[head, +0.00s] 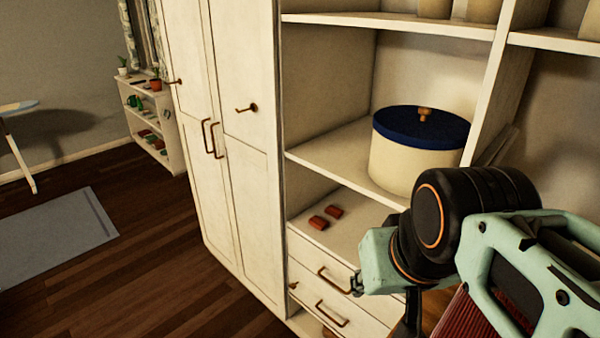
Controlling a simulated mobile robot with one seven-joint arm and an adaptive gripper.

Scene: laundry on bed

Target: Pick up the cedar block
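Two small reddish-brown blocks that look like cedar lie on the low shelf above the drawers in the head view. The nearer cedar block (318,223) is to the left, and the other cedar block (334,212) lies just behind it to the right, apart from it. My gripper (357,284) shows only as a small dark part at the end of my arm, in front of the drawers, below and right of the blocks. It is apart from both blocks in the picture. Whether its fingers are open or shut does not show.
A cream round box with a blue lid (422,128) stands on the shelf above. The drawers (330,270) are shut below the blocks. White wardrobe doors (235,110) are shut to the left. A small shelf (172,150) stands far left, with clear floor before it.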

